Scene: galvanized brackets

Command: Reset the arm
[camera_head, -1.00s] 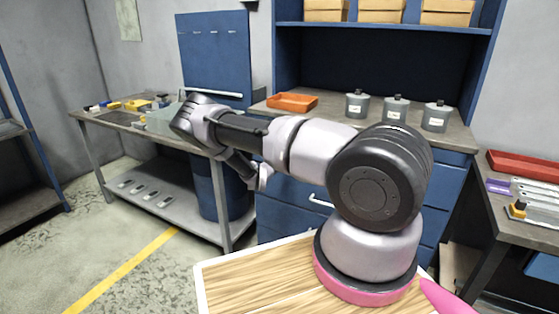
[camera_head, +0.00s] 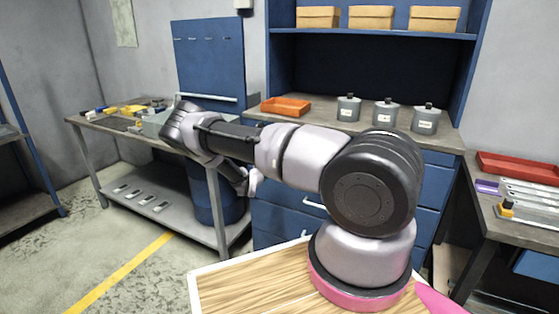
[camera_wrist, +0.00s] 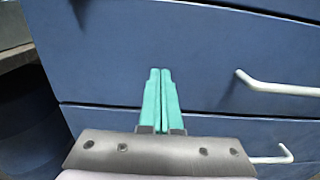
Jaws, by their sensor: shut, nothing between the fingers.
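My gripper (camera_wrist: 160,75) shows in the wrist view with its two teal fingers together and nothing between them. It faces the blue drawer fronts (camera_wrist: 120,45), which have white bar handles (camera_wrist: 280,87). I cannot tell how far the fingertips are from the drawers. In the head view my arm reaches left from its base and bends down at the wrist. The fingers are not clearly visible there.
A workbench (camera_head: 100,122) with small tools stands at the left, with several galvanized brackets (camera_head: 140,199) on its lower shelf. The cabinet counter holds an orange tray (camera_head: 286,106) and three bottles (camera_head: 385,113). Another bench (camera_head: 500,235) is at right.

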